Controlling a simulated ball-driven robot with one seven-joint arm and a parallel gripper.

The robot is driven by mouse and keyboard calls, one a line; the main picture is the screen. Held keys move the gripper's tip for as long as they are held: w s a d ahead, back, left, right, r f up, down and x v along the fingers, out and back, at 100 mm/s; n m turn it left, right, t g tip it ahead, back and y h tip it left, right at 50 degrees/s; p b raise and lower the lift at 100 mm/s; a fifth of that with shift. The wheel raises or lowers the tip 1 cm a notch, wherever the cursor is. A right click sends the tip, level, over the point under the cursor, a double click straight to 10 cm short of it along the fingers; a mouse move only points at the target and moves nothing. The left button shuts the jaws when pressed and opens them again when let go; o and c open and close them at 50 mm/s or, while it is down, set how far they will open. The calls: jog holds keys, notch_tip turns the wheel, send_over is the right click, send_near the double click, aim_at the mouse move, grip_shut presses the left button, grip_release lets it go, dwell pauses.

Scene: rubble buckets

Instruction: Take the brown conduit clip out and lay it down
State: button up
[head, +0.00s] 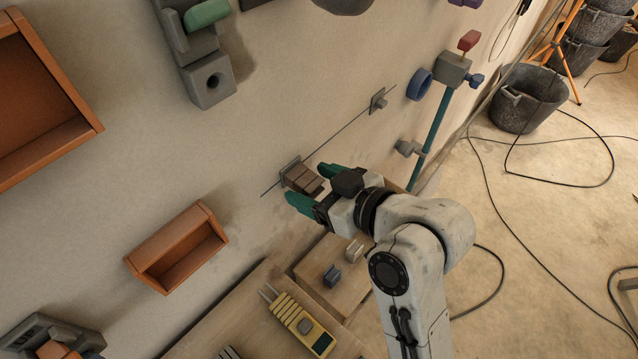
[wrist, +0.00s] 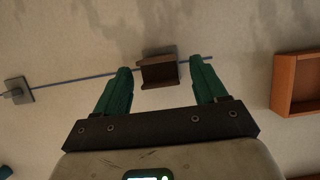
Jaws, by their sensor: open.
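The brown conduit clip (head: 303,179) is a ribbed block on a small square plate on the wall, along a thin dark line. It also shows in the wrist view (wrist: 160,74), near the middle. My gripper (head: 310,187) has its two green fingers open, one on each side of the clip. In the wrist view the fingertips of my gripper (wrist: 160,68) are to the left and right of the clip, with a visible gap on both sides. The clip's far side is hidden.
A wooden shelf (head: 258,288) below holds a yellow tester (head: 297,323); a lower wooden surface beside it carries a blue-grey clip (head: 332,276) and a pale clip (head: 354,251). An orange wall box (head: 178,248) is left. A teal pipe (head: 431,137) stands right of my gripper.

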jog(key=c, duration=1.3)
